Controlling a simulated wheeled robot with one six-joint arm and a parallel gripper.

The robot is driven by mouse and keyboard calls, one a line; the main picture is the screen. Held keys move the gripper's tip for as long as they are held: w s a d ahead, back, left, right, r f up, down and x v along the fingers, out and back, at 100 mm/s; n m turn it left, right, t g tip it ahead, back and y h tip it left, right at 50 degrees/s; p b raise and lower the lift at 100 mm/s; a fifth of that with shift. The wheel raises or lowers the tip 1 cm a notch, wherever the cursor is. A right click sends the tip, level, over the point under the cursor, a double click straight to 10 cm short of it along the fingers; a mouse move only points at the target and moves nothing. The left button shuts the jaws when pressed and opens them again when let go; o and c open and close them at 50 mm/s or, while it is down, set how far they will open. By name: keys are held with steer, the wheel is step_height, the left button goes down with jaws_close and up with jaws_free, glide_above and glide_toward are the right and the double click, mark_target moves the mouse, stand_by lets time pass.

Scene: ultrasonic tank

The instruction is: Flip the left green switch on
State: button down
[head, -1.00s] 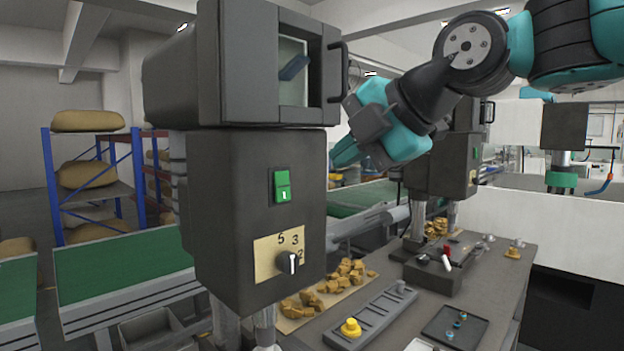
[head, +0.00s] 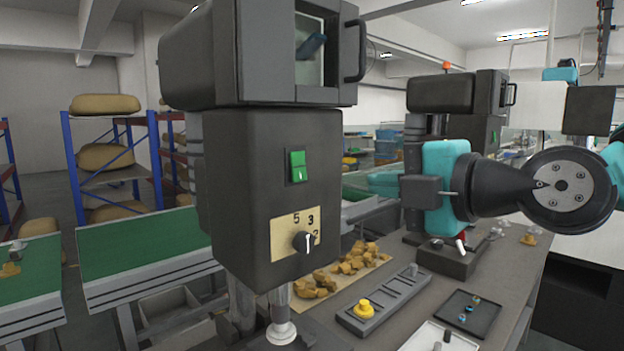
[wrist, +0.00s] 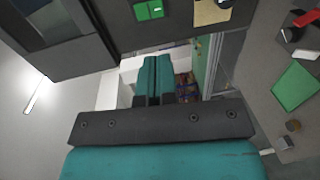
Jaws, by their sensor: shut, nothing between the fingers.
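The left green switch (head: 298,167) is a rocker with a white mark on its lower half, on the front of the near dark machine (head: 262,125), above a rotary dial. My gripper (head: 372,181) is to the right of that machine, its teal fingers pointing left, apart from the switch. In the wrist view its fingers (wrist: 150,60) lie together and empty. A green switch (wrist: 149,10) shows at the top edge there; I cannot tell which machine it is on.
The dial (head: 304,242) is below the switch. A second similar machine (head: 442,95) stands behind my arm. The worktop holds a grey rack with a yellow knob (head: 364,308), brown chunks and a black tray (head: 468,311). Green conveyors and blue shelving are at the left.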

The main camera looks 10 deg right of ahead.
mark_target(301, 179)
steer(key=p+x, duration=0.5)
steer(key=x, duration=0.7)
steer(key=shift+w+a+r, duration=0.1)
steer(key=shift+w+a, duration=0.1)
steer(key=shift+w, duration=0.1)
steer(key=shift+w+a+p, duration=0.35)
steer(key=shift+w+p, duration=0.1)
steer(key=shift+p, duration=0.05)
steer(key=shift+f, duration=0.25)
